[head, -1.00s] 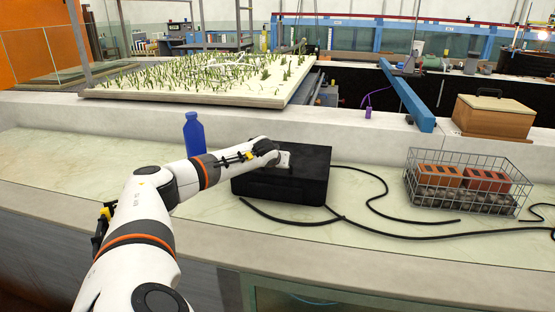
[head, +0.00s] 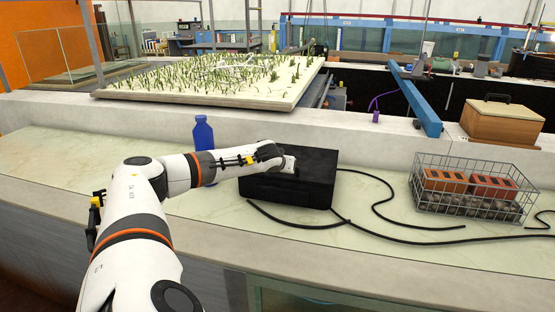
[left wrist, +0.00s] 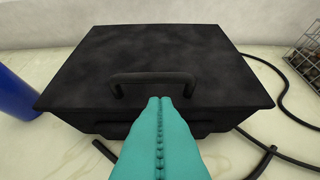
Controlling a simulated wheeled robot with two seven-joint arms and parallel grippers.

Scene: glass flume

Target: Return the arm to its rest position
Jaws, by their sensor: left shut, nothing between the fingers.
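The left gripper itself is mostly hidden there by the wrist. In the left wrist view the teal fingers of my left gripper (left wrist: 160,100) are closed together with nothing between them. Their tips overlap the black handle (left wrist: 153,80) of the box (left wrist: 155,50) in the picture; whether they touch it I cannot tell. My right gripper is not in view.
A blue bottle (head: 203,134) stands behind my left forearm, left of the box. Black cables (head: 395,218) lie on the counter to the right. A wire basket (head: 465,202) holds bricks and stones. A wooden box (head: 500,122) and a blue beam (head: 418,103) sit behind.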

